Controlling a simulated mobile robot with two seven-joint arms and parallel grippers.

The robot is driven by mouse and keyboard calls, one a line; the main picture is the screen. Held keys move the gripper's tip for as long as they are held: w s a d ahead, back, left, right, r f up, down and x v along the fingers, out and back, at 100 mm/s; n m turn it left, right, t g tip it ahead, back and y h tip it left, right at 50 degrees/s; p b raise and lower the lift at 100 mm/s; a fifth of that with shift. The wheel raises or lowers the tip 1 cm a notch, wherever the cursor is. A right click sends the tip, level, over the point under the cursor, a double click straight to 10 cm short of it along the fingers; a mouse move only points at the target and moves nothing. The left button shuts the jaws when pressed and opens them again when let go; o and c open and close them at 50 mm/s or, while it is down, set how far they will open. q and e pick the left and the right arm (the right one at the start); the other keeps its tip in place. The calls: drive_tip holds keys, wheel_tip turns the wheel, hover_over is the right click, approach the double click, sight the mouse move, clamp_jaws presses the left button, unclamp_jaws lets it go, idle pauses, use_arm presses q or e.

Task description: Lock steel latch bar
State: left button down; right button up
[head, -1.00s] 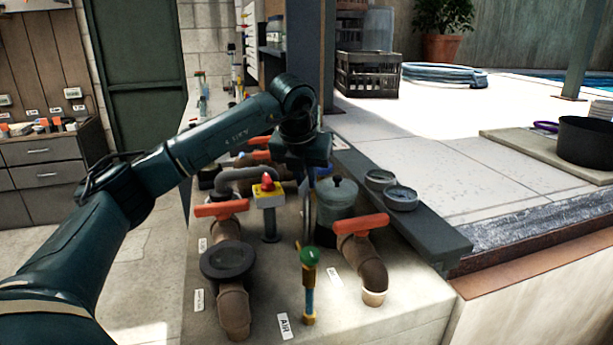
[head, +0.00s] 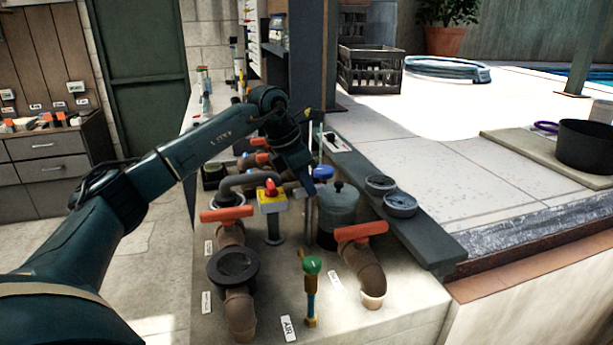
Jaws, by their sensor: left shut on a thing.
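My left gripper (head: 307,186) is tilted down just behind and to the left of the grey lidded canister (head: 338,216). It is shut on a small grey piece at its fingertips, which looks like the steel latch bar, though the fingers and dark arm hide most of it. I cannot tell from this view how the bar sits against its catch. My right gripper is not in view.
Around the canister stand red-handled valves (head: 227,214) and (head: 361,231), a red button on a yellow box (head: 271,195), a green-knobbed air valve (head: 312,265) and a curved grey pipe (head: 248,180). Two round gauges (head: 400,203) sit on the dark ledge (head: 428,238) at right.

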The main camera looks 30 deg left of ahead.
use_arm(q)
drive_tip(key=shift+r+m, duration=0.1)
drive_tip(key=shift+m, duration=0.3)
drive_tip(key=shift+m+p, duration=0.3)
drive_tip(key=shift+p, duration=0.05)
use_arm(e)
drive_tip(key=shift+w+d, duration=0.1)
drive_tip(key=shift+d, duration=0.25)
use_arm(q)
drive_tip(key=c, duration=1.4)
unclamp_jaws()
drive_tip(key=v, duration=1.3)
drive_tip(key=shift+w+a+b, duration=0.2)
drive_tip(key=shift+b, duration=0.1)
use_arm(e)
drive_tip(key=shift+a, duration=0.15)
